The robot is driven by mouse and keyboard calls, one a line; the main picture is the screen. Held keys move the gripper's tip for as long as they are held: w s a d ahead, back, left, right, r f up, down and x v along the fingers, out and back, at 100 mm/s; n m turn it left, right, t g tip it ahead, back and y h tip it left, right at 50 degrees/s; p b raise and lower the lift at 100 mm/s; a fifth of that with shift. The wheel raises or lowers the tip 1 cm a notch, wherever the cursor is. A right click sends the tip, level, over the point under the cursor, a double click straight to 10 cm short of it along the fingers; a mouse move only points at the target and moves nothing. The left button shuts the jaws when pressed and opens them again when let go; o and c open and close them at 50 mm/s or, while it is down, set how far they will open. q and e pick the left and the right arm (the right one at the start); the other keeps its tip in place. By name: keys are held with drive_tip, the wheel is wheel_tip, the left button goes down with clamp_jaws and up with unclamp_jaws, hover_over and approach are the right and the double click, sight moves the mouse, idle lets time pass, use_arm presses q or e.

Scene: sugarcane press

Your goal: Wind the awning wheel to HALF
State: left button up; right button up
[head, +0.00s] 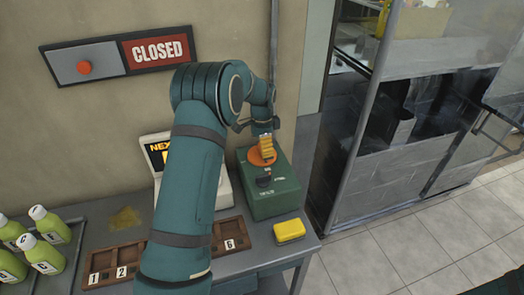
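A green box (283,198) stands at the right end of the counter. An orange round part (257,157), which may be the wheel, sits on its top, with a dark knob (264,180) and small unreadable lettering in front. My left arm reaches across the counter, and its gripper (265,146) points down at the orange part. A ribbed yellow-orange piece shows at the gripper's end. I cannot tell whether it is touching or gripping the orange part, or whether the fingers are open. No HALF mark is readable. My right gripper is not in view.
A yellow block (290,231) lies at the counter's right front. Green bottles (46,257) stand at left. Numbered wooden trays (115,265) and a partly hidden screen (153,152) flank my arm. A CLOSED sign (156,50) with a red button is on the wall. A glass-fronted cabinet (400,150) stands right.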

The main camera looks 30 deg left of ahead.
use_arm(q)
drive_tip(key=shift+f, duration=0.75)
drive_tip(key=c, duration=1.1)
